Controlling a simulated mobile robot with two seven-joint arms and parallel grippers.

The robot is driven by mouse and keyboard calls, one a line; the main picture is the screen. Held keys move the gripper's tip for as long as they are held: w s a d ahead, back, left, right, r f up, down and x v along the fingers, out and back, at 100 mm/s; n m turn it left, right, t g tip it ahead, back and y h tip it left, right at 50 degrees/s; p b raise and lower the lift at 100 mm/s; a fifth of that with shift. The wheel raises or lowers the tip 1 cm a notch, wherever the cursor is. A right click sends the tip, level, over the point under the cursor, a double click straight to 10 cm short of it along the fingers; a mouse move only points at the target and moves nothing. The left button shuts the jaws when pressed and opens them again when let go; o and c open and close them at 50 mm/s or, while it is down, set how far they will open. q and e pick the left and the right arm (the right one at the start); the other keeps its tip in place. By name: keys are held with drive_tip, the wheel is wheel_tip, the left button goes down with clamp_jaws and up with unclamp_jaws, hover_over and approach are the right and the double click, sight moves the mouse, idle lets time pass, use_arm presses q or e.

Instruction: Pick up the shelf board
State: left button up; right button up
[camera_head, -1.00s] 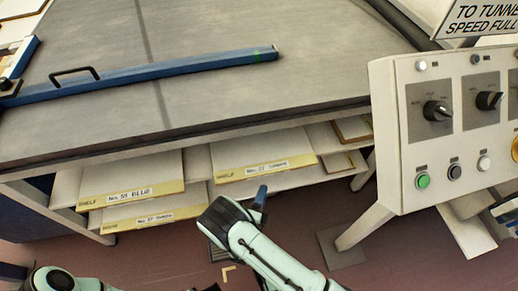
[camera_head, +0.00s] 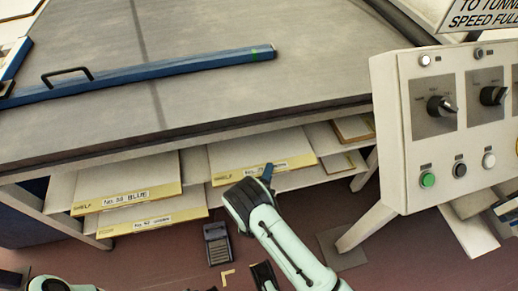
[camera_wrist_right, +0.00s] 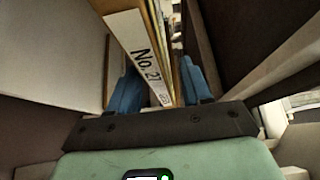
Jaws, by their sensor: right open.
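Several pale shelf boards with yellow front edges lie on racks below the grey table. The right-hand upper board (camera_head: 245,150) carries a label partly covered by my right gripper (camera_head: 267,173). In the right wrist view, a board edge labelled "No. 27" (camera_wrist_right: 137,37) runs between the blue fingers of my open right gripper (camera_wrist_right: 160,88). I cannot tell whether either finger touches it. The board labelled "No. 53 BLUE" (camera_head: 125,182) lies to the left, with another labelled board (camera_head: 150,220) below it. My left gripper is out of view; only part of that arm shows bottom left.
The grey table (camera_head: 215,100) overhangs the boards. A blue bar with a handle (camera_head: 150,75) lies on it. A control panel (camera_head: 440,150) with knobs and buttons stands at right. A dark pedal (camera_head: 217,243) is on the reddish floor.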

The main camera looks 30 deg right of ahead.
clamp_jaws()
drive_tip(key=shift+r, duration=0.3)
wheel_tip(320, 180, up, 8)
drive_tip(key=p, duration=0.3)
drive_tip(key=shift+r, duration=0.15)
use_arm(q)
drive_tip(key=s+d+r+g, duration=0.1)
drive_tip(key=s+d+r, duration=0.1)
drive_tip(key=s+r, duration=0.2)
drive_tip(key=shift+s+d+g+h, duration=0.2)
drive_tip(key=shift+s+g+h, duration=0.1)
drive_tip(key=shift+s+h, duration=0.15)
use_arm(e)
drive_tip(key=shift+r, duration=0.7)
